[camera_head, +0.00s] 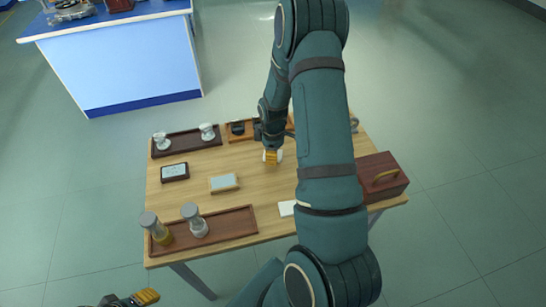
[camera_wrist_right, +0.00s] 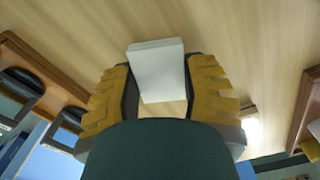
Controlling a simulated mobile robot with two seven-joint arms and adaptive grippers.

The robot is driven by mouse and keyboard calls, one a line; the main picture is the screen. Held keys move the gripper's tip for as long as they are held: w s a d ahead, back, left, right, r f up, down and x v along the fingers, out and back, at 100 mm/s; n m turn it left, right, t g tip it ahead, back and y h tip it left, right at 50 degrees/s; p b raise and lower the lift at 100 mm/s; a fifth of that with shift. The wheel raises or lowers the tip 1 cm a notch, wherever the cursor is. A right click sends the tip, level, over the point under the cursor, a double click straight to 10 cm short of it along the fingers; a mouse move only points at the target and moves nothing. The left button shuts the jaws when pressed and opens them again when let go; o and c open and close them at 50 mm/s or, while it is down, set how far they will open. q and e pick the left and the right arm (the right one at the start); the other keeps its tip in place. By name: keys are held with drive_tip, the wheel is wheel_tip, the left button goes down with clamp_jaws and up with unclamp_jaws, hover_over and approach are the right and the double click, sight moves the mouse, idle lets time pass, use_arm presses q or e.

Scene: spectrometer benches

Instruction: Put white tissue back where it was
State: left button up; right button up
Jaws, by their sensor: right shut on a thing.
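The white tissue (camera_wrist_right: 158,70) is a small white block held between the yellow fingers of my right gripper (camera_wrist_right: 160,92) in the right wrist view. In the head view my right gripper (camera_head: 272,157) is over the middle of the wooden table, with a bit of white showing at its fingers. I cannot tell whether the tissue touches the table. My left gripper (camera_head: 130,299) is at the lower left, off the table and only partly in view.
The wooden table (camera_head: 245,165) holds a dark tray (camera_head: 187,144) with two small jars, a brown tray (camera_head: 232,222) with two capped jars, two small framed plates, a white item (camera_head: 287,208) partly behind my arm, and a brown box (camera_head: 381,178). A blue bench (camera_head: 120,62) stands behind.

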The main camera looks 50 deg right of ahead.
drive_tip(key=shift+f, duration=0.9)
drive_tip(key=shift+f, duration=0.2)
drive_tip(key=o, duration=1.1)
drive_tip(key=shift+c, duration=0.2)
drive_tip(key=shift+r, duration=0.1)
drive_tip(key=shift+r, duration=0.25)
wheel_tip(320, 180, up, 12)
drive_tip(key=p, duration=0.2)
